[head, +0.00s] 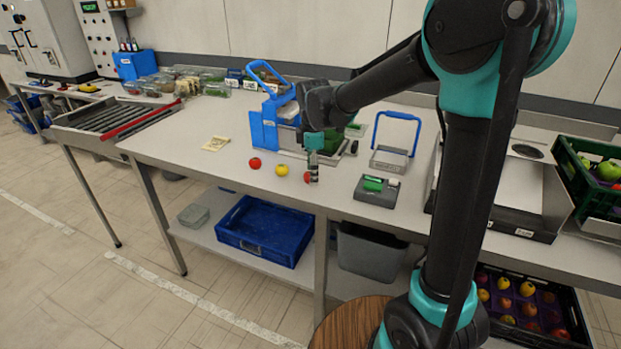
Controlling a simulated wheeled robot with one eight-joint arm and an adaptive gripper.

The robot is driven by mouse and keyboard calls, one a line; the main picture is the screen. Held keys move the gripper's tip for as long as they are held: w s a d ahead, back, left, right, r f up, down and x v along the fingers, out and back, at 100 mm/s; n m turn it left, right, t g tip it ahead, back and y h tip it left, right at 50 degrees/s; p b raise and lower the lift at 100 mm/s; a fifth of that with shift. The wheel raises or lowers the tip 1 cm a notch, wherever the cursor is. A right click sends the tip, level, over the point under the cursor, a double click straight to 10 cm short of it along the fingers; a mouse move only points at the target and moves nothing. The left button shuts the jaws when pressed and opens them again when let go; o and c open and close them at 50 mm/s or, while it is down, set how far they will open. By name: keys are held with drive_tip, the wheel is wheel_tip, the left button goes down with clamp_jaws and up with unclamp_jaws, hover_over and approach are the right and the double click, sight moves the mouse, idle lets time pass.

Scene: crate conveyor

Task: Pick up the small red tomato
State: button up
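A red round fruit (255,162), which looks like a tomato, sits near the front edge of the table at the left of a short row. A yellow round fruit (281,170) is to its right. A second red round item (307,177) shows at the right end of the row, partly hidden by my gripper (313,176). My gripper points down right at this item. I cannot tell whether it touches or holds it, or which red item is the small tomato. The fingers are too small and overlapped to read.
A blue device (263,131) stands behind the fruit. A scale with a blue handle (389,160) and a grey device with green parts (377,189) are to the right. A yellowish paper (215,143) lies left. The table's left-front area is clear.

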drive_tip(key=shift+f, duration=0.6)
drive_tip(key=c, duration=1.2)
drive_tip(key=shift+o, duration=0.2)
drive_tip(key=shift+r, duration=0.1)
